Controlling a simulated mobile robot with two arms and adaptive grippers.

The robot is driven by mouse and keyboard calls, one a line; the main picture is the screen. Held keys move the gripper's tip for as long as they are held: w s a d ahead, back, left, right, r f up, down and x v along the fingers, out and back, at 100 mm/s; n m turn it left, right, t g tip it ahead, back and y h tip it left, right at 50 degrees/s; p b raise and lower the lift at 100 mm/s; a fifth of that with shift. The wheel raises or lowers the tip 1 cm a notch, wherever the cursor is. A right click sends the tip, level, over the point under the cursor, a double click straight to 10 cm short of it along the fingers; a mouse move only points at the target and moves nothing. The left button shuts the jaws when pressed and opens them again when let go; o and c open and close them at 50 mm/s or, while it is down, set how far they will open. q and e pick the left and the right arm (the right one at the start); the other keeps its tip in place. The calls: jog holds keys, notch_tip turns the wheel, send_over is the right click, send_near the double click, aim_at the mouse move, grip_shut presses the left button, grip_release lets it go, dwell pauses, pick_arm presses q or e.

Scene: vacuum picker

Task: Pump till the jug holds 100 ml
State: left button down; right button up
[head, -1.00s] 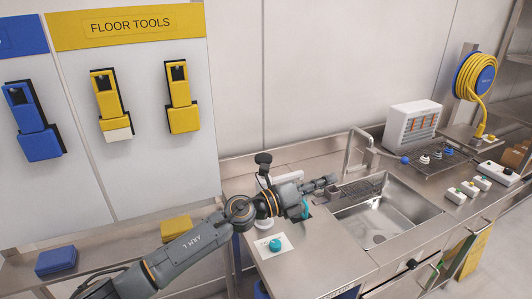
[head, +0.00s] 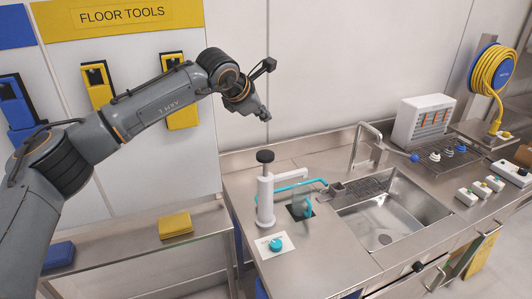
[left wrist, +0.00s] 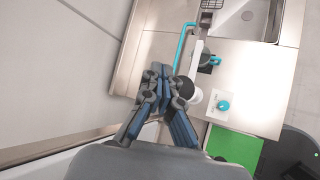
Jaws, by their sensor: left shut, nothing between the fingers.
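The white pump (head: 265,200) stands upright on the steel counter with a black knob (head: 265,156) on top. In the left wrist view, the fingers (left wrist: 160,76) partly cover the black knob (left wrist: 185,87), and the jug (left wrist: 208,61) shows beyond. My right gripper is not in view.
A teal knob (head: 276,244) sits on a white card in front of the pump. A sink (head: 390,215) with a tap (head: 362,145) lies to the right. A yellow block (head: 175,226) rests on the lower left shelf. The wall is close behind.

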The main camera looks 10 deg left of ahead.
aim_at(264, 155)
pick_arm(q)
jog(key=shift+f, duration=0.15)
notch_tip(264, 155, down, 8)
jog(key=b, duration=0.3)
jog(key=shift+b, duration=0.4)
jog(key=shift+f+b, duration=0.35)
jog(key=shift+b, duration=0.05)
dwell(1.0)
jog(key=shift+f+b, duration=0.35)
jog(key=shift+b, duration=0.3)
